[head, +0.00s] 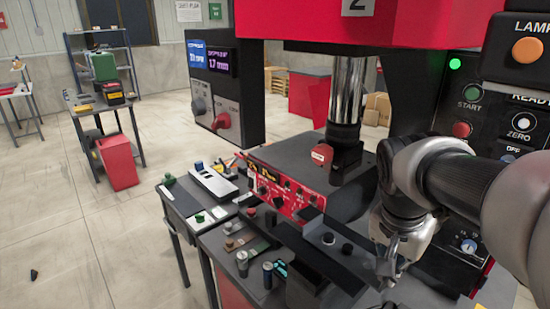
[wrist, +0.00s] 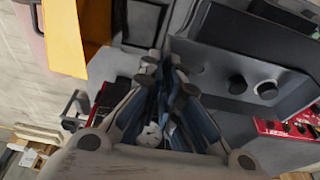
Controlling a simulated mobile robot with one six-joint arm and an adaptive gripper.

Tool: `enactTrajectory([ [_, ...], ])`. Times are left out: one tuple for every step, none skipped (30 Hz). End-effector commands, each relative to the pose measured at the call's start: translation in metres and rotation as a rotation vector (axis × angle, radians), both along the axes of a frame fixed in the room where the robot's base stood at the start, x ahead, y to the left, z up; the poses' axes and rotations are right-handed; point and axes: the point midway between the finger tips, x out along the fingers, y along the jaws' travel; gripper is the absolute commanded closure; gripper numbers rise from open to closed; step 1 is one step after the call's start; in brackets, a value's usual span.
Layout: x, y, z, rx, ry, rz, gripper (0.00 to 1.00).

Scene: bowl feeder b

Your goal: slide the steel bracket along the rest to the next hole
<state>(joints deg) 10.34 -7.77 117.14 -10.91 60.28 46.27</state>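My gripper (head: 390,272) points down at the right of the press, near the right end of a long dark bar (head: 318,262) that may be the rest. In the wrist view my gripper (wrist: 166,78) has its fingertips close together at the middle. I cannot make out whether anything is between them. A grey plate with two black knobs (head: 337,243) lies left of my gripper in the head view. The knobs show to the right of the fingers in the wrist view (wrist: 251,87). I cannot pick out the steel bracket or any hole for certain in either view.
The red press head (head: 330,20) and its steel column (head: 346,95) stand behind. A red control panel (head: 285,192) is left of the column. A bench with small parts (head: 235,240) is at the left. A button panel (head: 480,120) is at the right.

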Motion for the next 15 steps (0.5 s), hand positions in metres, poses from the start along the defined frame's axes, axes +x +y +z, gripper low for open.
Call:
enactTrajectory([
  [-0.0002, -0.0001, 0.0000, 0.000, 0.000, 0.000, 1.00],
  [-0.0002, -0.0001, 0.0000, 0.000, 0.000, 0.000, 1.00],
  [-0.0002, -0.0001, 0.0000, -0.001, 0.001, 0.000, 1.00],
  [-0.0002, -0.0001, 0.0000, -0.001, 0.001, 0.000, 1.00],
  [-0.0002, -0.0001, 0.0000, -0.001, 0.001, 0.000, 1.00],
  [-0.0002, -0.0001, 0.0000, -0.001, 0.001, 0.000, 1.00],
  [-0.0002, -0.0001, 0.0000, -0.001, 0.001, 0.000, 1.00],
  [-0.0002, -0.0001, 0.0000, -0.001, 0.001, 0.000, 1.00],
  [-0.0001, -0.0001, 0.0000, -0.001, 0.001, 0.000, 1.00],
  [0.0001, 0.0001, 0.0000, -0.001, 0.001, 0.000, 1.00],
  [0.0003, 0.0002, 0.0000, -0.001, 0.001, 0.001, 1.00],
  [0.0009, 0.0007, 0.0000, -0.001, 0.001, 0.001, 1.00],
  [0.0016, 0.0012, 0.0000, 0.000, 0.002, 0.001, 1.00],
  [0.0023, 0.0018, 0.0000, 0.000, 0.002, 0.001, 1.00],
  [0.0033, 0.0026, 0.0000, 0.001, 0.001, 0.001, 1.00],
])
